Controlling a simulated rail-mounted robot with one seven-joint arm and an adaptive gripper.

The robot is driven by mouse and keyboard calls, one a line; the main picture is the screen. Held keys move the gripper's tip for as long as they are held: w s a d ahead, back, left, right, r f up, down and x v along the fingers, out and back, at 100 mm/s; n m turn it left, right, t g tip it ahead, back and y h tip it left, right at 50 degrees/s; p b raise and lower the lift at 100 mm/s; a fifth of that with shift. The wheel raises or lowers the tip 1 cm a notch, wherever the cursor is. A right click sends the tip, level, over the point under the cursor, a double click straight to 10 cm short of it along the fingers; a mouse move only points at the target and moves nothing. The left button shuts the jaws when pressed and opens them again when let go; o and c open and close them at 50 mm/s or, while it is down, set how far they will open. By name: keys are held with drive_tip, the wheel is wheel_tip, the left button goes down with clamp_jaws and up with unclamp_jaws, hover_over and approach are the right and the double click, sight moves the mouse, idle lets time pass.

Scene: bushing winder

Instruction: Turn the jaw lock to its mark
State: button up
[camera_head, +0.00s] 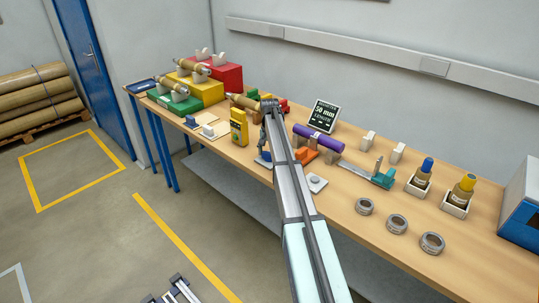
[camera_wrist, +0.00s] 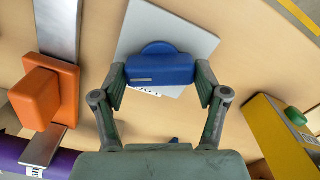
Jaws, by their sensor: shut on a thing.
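A blue bar-shaped handle with a rounded back (camera_wrist: 160,69), apparently the jaw lock, sits on a pale grey square plate (camera_wrist: 195,40) in the wrist view. My gripper (camera_wrist: 160,76) has one finger against each end of the handle and is shut on it. Dark print on white shows at the handle's near edge, partly covered, so I cannot read it or tell how the handle stands to a mark. In the head view, my arm reaches over the table and mostly hides the handle; a bit of blue (camera_head: 262,158) shows beside my gripper (camera_head: 265,146).
An orange block (camera_wrist: 38,95) on a metal rail stands left of my gripper in the wrist view, near a purple roll (camera_head: 318,138). A yellow device (camera_head: 239,126) with a green button stands on the other side. Several grey rings (camera_head: 397,223) lie on the table (camera_head: 345,205) at right.

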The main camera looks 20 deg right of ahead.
sight(269, 153)
drive_tip(key=n+b, duration=0.1)
drive_tip(key=n, duration=0.5)
drive_tip(key=shift+s+f+n, duration=0.1)
drive_tip(key=shift+f+n, duration=0.05)
drive_tip(key=shift+n, duration=0.15)
drive_tip(key=n+b, duration=0.1)
drive_tip(key=n, duration=0.5)
idle(0.4)
drive_tip(key=o, duration=1.2)
drive_tip(key=shift+c, duration=0.2)
drive_tip(key=shift+r, duration=0.2)
wheel_tip(269, 153, up, 12)
drive_tip(key=shift+f, duration=0.15)
